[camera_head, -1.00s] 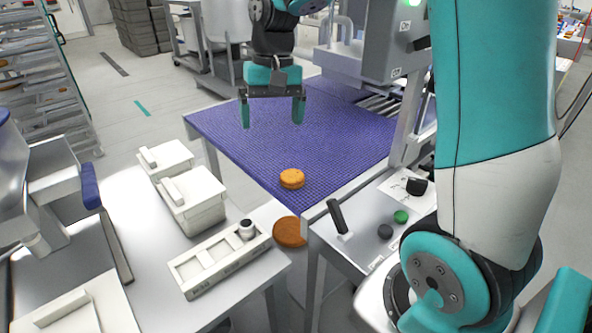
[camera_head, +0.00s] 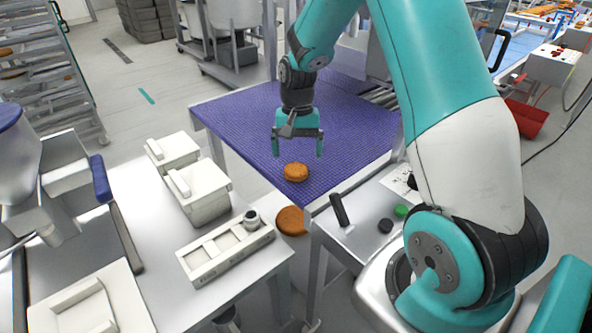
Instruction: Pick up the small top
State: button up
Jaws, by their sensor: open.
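A small golden-brown round top (camera_head: 296,172) lies flat on the blue-purple belt (camera_head: 345,130), close to its near end. My gripper (camera_head: 298,151) points down with its two teal fingers spread and nothing between them. In the picture the fingertips are just above the top; the exact height over it is hard to tell. A second, darker brown round (camera_head: 291,220) lies lower, past the belt's near end, partly hidden by the white tray and the metal panel.
A white slotted tray (camera_head: 226,252) with a dark-topped knob and white lidded boxes (camera_head: 199,192) stand on the left metal table. A control panel (camera_head: 362,213) with a black lever and buttons is right of the belt's near end. The belt's left part is clear.

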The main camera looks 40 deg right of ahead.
aim_at(296, 168)
jog(key=f, duration=0.1)
jog(key=f+p, duration=0.1)
jog(key=f, duration=0.3)
jog(key=shift+s+a, duration=0.2)
jog(key=shift+a, duration=0.2)
jog(key=c, duration=0.8)
jog(key=shift+o, duration=0.2)
jog(key=shift+r, duration=0.1)
